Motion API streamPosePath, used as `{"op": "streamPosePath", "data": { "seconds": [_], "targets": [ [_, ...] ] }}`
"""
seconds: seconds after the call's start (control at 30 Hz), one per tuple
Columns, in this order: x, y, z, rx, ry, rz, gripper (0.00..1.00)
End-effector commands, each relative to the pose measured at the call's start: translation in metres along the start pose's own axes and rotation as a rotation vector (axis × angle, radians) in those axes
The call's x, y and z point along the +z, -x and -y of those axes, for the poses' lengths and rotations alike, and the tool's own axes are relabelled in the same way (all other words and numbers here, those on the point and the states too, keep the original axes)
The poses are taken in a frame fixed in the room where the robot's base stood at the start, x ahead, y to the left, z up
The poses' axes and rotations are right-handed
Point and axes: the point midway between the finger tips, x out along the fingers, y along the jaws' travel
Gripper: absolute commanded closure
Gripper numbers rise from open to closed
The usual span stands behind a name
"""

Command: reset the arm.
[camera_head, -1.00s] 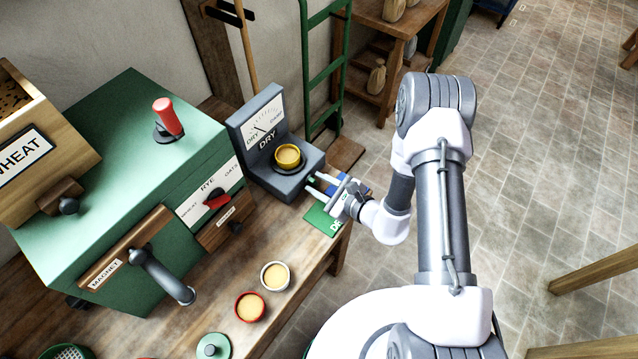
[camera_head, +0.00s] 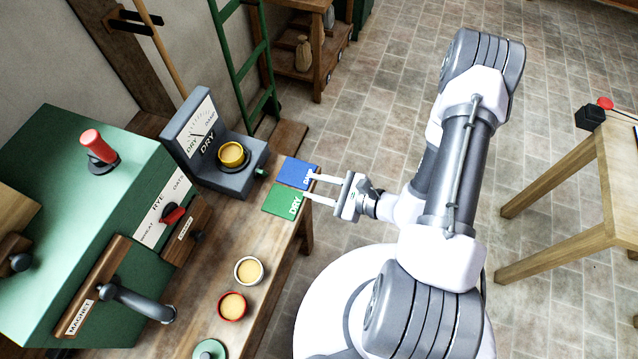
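My gripper (camera_head: 310,188) is at the right edge of the wooden bench, pointing left. Its two fingers are spread apart with nothing between them. The fingertips show over or close to the blue card (camera_head: 297,172) and the green card (camera_head: 284,201) marked DRY; I cannot tell whether they touch. My arm is bent and reaches from the base on the right.
A grey DRY/DAMP meter (camera_head: 203,143) holds a yellow cup (camera_head: 233,155). A green machine (camera_head: 120,185) with levers stands left. A white cup (camera_head: 249,271) and a red cup (camera_head: 232,306) sit on the bench (camera_head: 215,265). Another table (camera_head: 570,190) stands right; floor between is clear.

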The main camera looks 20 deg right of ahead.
Motion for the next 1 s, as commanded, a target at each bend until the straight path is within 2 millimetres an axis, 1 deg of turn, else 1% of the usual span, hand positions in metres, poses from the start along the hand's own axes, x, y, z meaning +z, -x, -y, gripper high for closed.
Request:
{"op": "streamPosePath", "data": {
  "seconds": [0.03,0.13,0.5,0.57,0.63,0.67,0.7,0.77,0.8,0.87,0.9,0.97,1.0],
  "targets": [
    [0.000,0.005,0.000,-0.001,-0.001,-0.001,0.65],
    [0.000,0.008,-0.001,0.001,0.000,0.000,0.65],
    [0.000,0.008,-0.001,0.002,0.001,0.000,0.65],
    [0.005,0.007,0.001,0.015,0.016,0.011,0.65],
    [0.028,0.006,0.006,0.070,0.080,0.049,0.65],
    [0.043,0.006,0.008,0.111,0.124,0.074,0.65],
    [0.068,0.006,0.008,0.182,0.196,0.107,0.65],
    [0.107,0.011,0.001,0.313,0.326,0.146,0.65],
    [0.130,0.018,-0.008,0.406,0.419,0.156,0.65],
    [0.157,0.031,-0.023,0.539,0.572,0.145,0.65],
    [0.171,0.042,-0.033,0.621,0.680,0.121,0.65],
    [0.186,0.061,-0.044,0.724,0.854,0.056,0.65],
    [0.193,0.075,-0.049,0.775,0.974,-0.002,0.65]
  ]
}}
